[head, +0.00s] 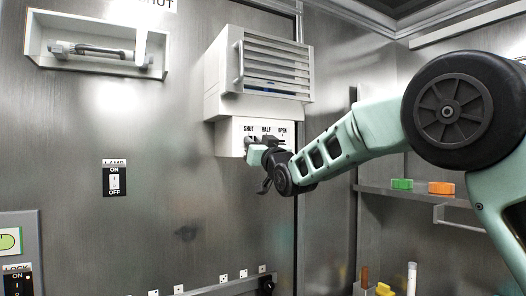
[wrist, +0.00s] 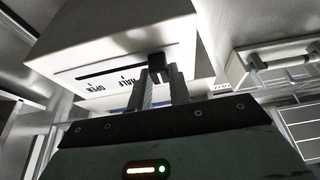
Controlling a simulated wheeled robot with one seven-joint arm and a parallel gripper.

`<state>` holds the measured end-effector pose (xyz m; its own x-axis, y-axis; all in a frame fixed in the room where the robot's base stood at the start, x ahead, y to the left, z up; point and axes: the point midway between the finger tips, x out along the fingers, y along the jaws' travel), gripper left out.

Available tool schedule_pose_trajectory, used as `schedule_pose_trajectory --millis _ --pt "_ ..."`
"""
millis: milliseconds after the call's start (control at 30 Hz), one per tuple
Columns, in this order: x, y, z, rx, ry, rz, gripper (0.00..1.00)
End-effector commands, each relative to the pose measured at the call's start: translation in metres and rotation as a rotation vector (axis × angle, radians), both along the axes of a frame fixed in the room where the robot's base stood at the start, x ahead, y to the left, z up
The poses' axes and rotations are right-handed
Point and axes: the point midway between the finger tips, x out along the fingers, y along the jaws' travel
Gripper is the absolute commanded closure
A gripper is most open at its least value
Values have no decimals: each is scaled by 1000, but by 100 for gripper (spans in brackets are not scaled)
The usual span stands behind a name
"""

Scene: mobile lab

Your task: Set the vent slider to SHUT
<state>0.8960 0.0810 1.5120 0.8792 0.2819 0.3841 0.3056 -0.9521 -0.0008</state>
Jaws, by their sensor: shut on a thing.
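The vent slider panel (head: 228,139) is a white box with the labels SHUT, HALF and OPEN, under the slatted vent (head: 275,65). In the wrist view the panel (wrist: 120,45) shows a dark slot with OPEN and HALF upside down beside it. My gripper (head: 252,146) is at the left, SHUT side of the panel. In the wrist view my gripper (wrist: 160,82) has its two fingers closed around the dark slider knob (wrist: 158,61). The knob is past HALF, on the side away from OPEN. The fingers hide the SHUT mark, so exact alignment cannot be told.
A white recessed holder with a bar handle (head: 100,50) is on the wall at upper left. A lamp switch (head: 114,180) is below it. A shelf at right holds a green block (head: 402,184) and an orange block (head: 441,187).

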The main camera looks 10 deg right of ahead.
Motion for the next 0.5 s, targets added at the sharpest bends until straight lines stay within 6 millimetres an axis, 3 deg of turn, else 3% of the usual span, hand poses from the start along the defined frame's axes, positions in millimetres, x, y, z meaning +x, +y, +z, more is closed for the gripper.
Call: schedule_pose_trajectory --millis 200,233,300,500 --pt "-1 4 0 -1 1 7 100" --pt "-1 4 0 -1 1 7 78" --pt "-1 4 0 0 1 8 59" --pt "-1 3 0 0 1 5 58"
